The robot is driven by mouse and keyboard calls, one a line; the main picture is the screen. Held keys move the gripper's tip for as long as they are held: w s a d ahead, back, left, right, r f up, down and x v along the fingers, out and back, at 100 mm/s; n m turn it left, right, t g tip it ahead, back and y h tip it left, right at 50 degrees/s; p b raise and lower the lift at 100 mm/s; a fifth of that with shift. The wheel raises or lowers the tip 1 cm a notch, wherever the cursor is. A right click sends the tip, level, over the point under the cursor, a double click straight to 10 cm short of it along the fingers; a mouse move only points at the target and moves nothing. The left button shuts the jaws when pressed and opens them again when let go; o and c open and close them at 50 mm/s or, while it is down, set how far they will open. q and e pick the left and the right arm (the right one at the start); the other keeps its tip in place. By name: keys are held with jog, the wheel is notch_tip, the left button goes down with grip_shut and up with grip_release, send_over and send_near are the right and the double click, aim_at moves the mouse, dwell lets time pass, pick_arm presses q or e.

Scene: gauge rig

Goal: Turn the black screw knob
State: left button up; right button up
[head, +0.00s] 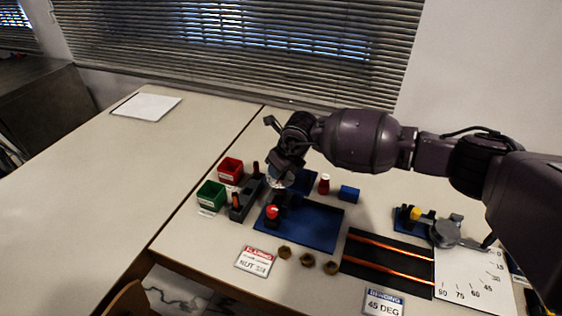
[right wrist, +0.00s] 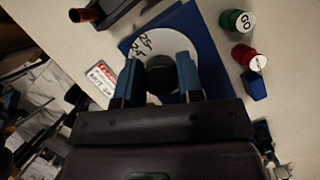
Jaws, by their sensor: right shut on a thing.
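My right gripper (head: 281,178) reaches down from the right in the head view. In the right wrist view, the fingers of my right gripper (right wrist: 159,68) stand on both sides of the black screw knob (right wrist: 160,78) and are shut on it. A white dial disc (right wrist: 145,45) with dark numbers lies behind the knob. It also shows partly under the gripper in the head view (head: 275,183). The knob itself is hidden by the gripper in the head view. The blue base plate (head: 315,231) holds a red ball knob (head: 272,211). My left gripper is not in view.
Brass nuts (head: 307,260) lie in front. The left table is mostly clear.

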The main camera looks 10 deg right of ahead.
jog(key=shift+r+m+h+p, duration=0.15)
jog(key=shift+m+h+p, duration=0.25)
jog(key=shift+m, duration=0.5)
jog(key=m, duration=0.2)
jog(key=shift+m+t+h+p, duration=0.35)
jog(key=shift+m+t+h, duration=0.05)
jog(key=m+h, duration=0.1)
jog(key=m, duration=0.3)
jog(key=shift+h, duration=0.4)
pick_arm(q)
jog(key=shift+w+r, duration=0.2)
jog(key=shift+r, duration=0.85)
pick_arm(e)
jog(key=shift+m+h, duration=0.5)
jog(key=shift+m, duration=1.2)
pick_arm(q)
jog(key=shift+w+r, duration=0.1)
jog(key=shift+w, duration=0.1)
pick_arm(e)
jog(key=o, duration=0.9)
